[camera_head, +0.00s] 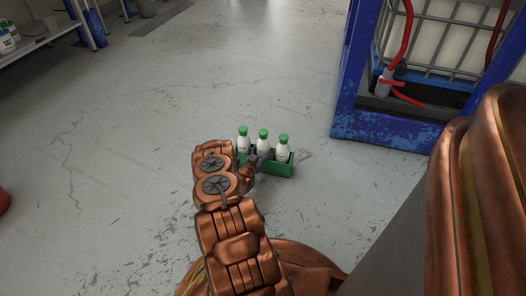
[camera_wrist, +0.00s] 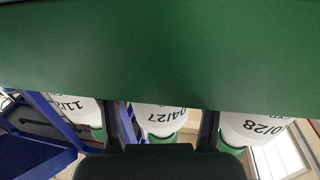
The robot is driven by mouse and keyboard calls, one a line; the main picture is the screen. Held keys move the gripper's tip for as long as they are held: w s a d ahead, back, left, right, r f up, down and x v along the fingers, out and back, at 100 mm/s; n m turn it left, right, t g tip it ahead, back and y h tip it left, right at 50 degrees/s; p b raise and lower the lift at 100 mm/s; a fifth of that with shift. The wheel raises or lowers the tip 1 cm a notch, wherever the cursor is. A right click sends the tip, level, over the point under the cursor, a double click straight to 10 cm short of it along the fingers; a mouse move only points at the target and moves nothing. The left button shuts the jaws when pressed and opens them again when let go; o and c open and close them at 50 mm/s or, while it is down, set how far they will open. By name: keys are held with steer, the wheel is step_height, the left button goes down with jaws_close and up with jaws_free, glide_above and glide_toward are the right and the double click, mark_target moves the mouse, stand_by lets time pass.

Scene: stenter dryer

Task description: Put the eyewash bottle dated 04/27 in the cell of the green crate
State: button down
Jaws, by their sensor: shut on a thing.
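Three white eyewash bottles with green caps stand upright in the green crate (camera_head: 281,170) on the floor. In the wrist view, the bottle dated 04/27 (camera_wrist: 158,116) is in the middle, its label upside down. My gripper (camera_wrist: 160,125) is shut on it, with one dark finger on each side. In the head view, my gripper (camera_head: 254,163) is at the crate beside the middle bottle (camera_head: 263,141), partly hidden by my arm. The crate's green side (camera_wrist: 160,50) fills the top of the wrist view and hides the bottles' lower parts.
Neighbouring bottles, one dated 11/2-something (camera_wrist: 80,104) and one ending 0/28 (camera_wrist: 250,127), stand close on either side. A blue frame (camera_head: 385,130) with a caged white tank is at right. A shelf (camera_head: 40,38) with bottles is at upper left. The floor around the crate is clear.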

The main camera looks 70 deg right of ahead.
steer(key=shift+c, duration=1.2)
jaws_free()
steer(key=shift+f, duration=0.1)
